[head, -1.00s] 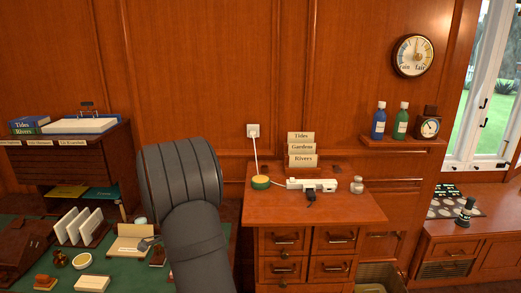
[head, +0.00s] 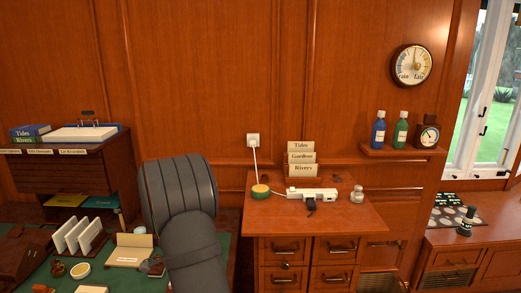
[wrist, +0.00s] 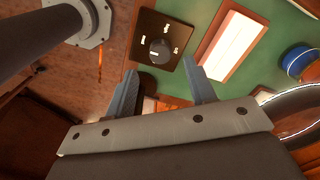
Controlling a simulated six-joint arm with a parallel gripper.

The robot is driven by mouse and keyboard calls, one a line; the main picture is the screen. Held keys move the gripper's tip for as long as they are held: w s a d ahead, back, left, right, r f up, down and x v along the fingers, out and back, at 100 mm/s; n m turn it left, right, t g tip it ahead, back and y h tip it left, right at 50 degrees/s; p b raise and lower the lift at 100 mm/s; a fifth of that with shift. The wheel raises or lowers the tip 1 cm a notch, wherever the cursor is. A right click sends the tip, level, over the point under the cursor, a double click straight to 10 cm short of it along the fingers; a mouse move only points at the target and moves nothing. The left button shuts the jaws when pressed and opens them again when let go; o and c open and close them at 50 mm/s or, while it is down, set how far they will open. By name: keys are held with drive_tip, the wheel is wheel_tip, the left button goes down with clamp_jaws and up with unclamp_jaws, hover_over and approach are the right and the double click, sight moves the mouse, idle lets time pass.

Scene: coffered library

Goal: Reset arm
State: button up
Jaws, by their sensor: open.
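My gripper (wrist: 163,88) shows in the wrist view, with its two blue-grey fingers apart and nothing between them. It points toward a green-topped desk (wrist: 120,132). A dark square plate with a round knob (wrist: 158,50) lies beyond the fingertips, near the left finger. In the head view my dark grey arm rises at the lower middle, in front of the desk's right part. My gripper is not visible in that view.
In the wrist view a pale rectangular block (wrist: 232,45) and a blue round object (wrist: 300,62) lie beyond the right finger. In the head view, card holders (head: 82,236) stand on the desk. A wooden cabinet (head: 330,218) with a power strip (head: 312,194) is right of my arm.

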wheel_tip(320, 180, down, 6)
drive_tip(key=shift+r, duration=0.2)
drive_tip(key=n, duration=0.4)
wheel_tip(320, 180, up, 17)
drive_tip(key=n, duration=0.2)
drive_tip(key=shift+a+r+n, duration=0.2)
drive_tip(key=shift+a+n, duration=0.05)
drive_tip(key=shift+n, duration=0.05)
idle(0.4)
drive_tip(key=f, duration=0.5)
drive_tip(key=f+m, duration=0.1)
drive_tip(key=f, duration=0.5)
drive_tip(key=f+m, duration=0.1)
drive_tip(key=f, duration=0.5)
drive_tip(key=shift+d, duration=0.3)
